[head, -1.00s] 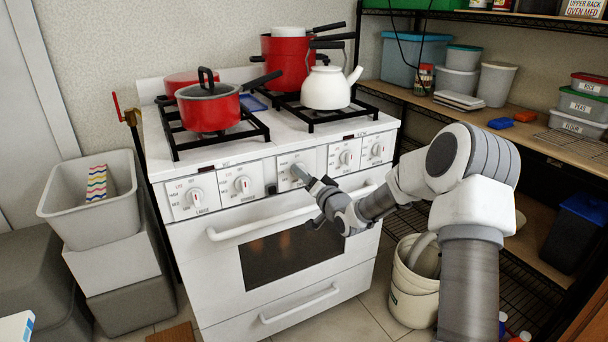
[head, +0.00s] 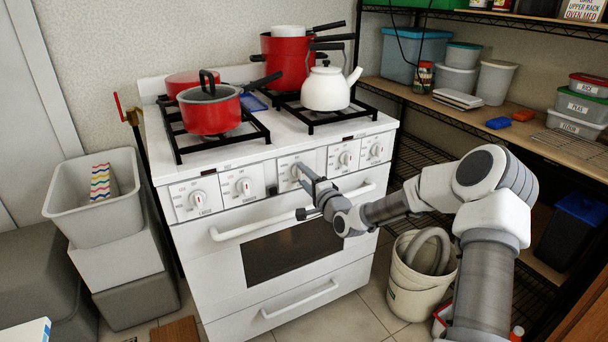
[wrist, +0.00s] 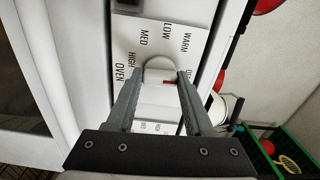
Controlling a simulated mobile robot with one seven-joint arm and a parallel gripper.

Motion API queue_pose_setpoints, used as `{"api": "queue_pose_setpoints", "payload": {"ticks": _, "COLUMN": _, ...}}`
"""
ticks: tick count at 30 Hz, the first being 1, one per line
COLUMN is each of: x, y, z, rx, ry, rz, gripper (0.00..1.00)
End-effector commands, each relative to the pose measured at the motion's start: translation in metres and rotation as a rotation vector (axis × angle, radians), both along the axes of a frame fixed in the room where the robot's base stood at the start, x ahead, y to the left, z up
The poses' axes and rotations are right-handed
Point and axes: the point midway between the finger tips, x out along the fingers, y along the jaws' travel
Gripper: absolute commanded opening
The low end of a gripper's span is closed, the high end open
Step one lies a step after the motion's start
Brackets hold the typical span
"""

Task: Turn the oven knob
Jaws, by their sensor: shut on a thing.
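The oven knob (wrist: 158,66) is white and round, on a panel marked OVEN, HIGH, MED, LOW and WARM in the wrist view. My gripper (wrist: 160,82) is shut on it, with one finger on each side. A small red mark shows on the knob near the right finger. In the head view the oven knob (head: 296,171) is the middle one on the front of the white stove (head: 193,240), partly hidden by my gripper (head: 303,171). The exact angle of the knob is hard to tell.
Other white knobs flank it, such as the left one (head: 198,197) and the right one (head: 375,150). The oven door handle (head: 250,229) juts out below. A white kettle (head: 326,90) and red pots stand on top. A bucket (head: 414,292) stands at the stove's right.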

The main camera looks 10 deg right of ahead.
Motion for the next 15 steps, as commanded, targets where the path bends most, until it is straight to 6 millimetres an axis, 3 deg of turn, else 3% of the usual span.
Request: {"api": "queue_pose_setpoints", "payload": {"ticks": 15, "x": 0.0001, "y": -0.0008, "z": -0.0002, "rx": 0.077, "ry": 0.025, "rz": -0.002, "gripper": 0.0}}
